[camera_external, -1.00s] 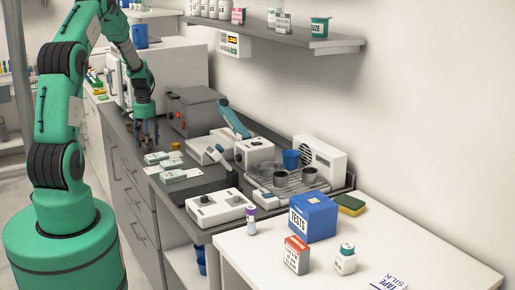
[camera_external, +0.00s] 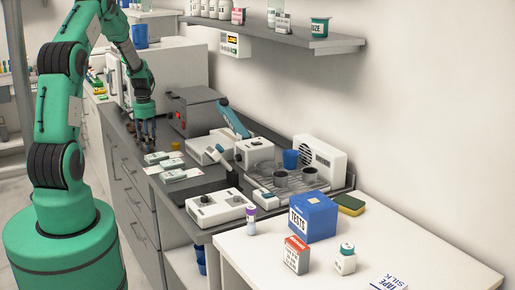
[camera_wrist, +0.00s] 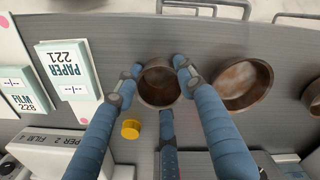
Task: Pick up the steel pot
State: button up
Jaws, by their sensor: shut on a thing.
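A small round metal pot (camera_wrist: 158,87), brownish inside, sits between the blue fingers of my gripper (camera_wrist: 158,72) in the wrist view. One finger presses at each upper side and a third comes from below in the picture. My gripper is shut on this pot. In the outside view my gripper (camera_external: 147,136) points down over the far part of the grey counter; the pot is hardly visible there. I cannot tell whether it is off the counter.
A wider brown metal pot (camera_wrist: 242,82) stands close right of my gripper, with another at the right edge. A yellow cap (camera_wrist: 131,129) and white packs (camera_wrist: 70,72) lie to the left.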

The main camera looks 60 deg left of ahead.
jog(key=shift+r, duration=0.1)
jog(key=shift+r, duration=0.8)
notch_tip(320, 180, up, 2)
jog(key=shift+d+r+p, duration=0.1)
jog(key=shift+p, duration=0.35)
jog(key=s+d+r+p, duration=0.1)
jog(key=s+d, duration=0.8)
jog(key=d, duration=0.3)
jog(key=shift+s+d, duration=0.25)
jog(key=shift+s, duration=0.1)
